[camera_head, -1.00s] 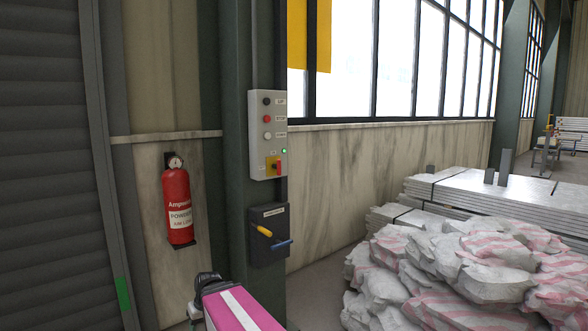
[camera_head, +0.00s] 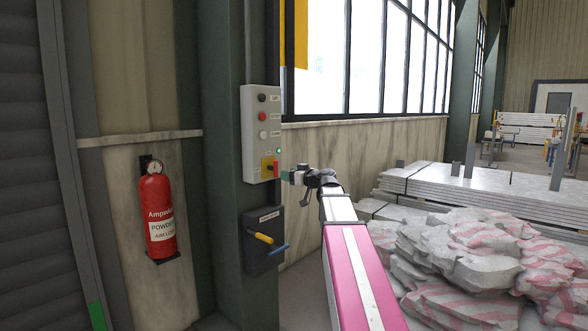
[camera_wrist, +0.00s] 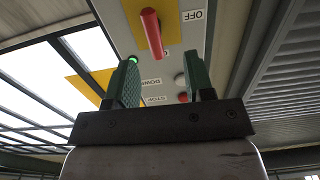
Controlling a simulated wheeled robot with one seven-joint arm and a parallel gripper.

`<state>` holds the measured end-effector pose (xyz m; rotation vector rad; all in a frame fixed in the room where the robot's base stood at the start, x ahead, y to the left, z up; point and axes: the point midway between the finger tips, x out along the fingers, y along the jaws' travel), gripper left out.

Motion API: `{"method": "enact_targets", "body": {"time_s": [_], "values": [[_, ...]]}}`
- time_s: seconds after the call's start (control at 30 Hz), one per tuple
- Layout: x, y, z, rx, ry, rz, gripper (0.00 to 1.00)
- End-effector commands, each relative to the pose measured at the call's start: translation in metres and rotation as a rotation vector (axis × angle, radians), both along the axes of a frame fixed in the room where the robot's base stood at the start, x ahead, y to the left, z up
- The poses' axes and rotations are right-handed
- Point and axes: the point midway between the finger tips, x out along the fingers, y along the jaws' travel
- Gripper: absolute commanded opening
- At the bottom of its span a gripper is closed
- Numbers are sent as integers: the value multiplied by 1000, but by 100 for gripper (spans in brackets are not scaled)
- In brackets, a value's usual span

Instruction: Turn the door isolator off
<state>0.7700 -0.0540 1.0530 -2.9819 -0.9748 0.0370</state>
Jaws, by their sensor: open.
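The door isolator is a red handle on a yellow plate (camera_head: 266,168) at the bottom of the grey control box (camera_head: 261,110). In the wrist view the red handle (camera_wrist: 152,32) stands out from the panel, with an "OFF" label (camera_wrist: 193,16) beside it. My gripper (camera_head: 288,174) is just right of the isolator in the head view. In the wrist view its two green-padded fingers (camera_wrist: 165,78) are apart and empty. The handle shows above the fingertips there, not clasped. Whether a finger touches it cannot be told. A green lamp (camera_wrist: 133,59) is lit beside the left finger.
Below is a dark box (camera_head: 263,258) with yellow and blue levers. A red fire extinguisher (camera_head: 157,215) hangs left of the dark green column (camera_head: 222,130). Wrapped sacks (camera_head: 470,260) and stacked sheets (camera_head: 460,185) fill the right. A roller shutter (camera_head: 28,180) is at far left.

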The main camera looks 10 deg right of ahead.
Motion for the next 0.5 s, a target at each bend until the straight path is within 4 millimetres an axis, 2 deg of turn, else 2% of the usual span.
{"method": "enact_targets", "body": {"time_s": [0.1,0.23,0.5], "values": [[4,-2,10,4,-26,-4,48],[14,6,10,4,-26,-2,48],[53,33,10,3,-25,-2,48]]}}
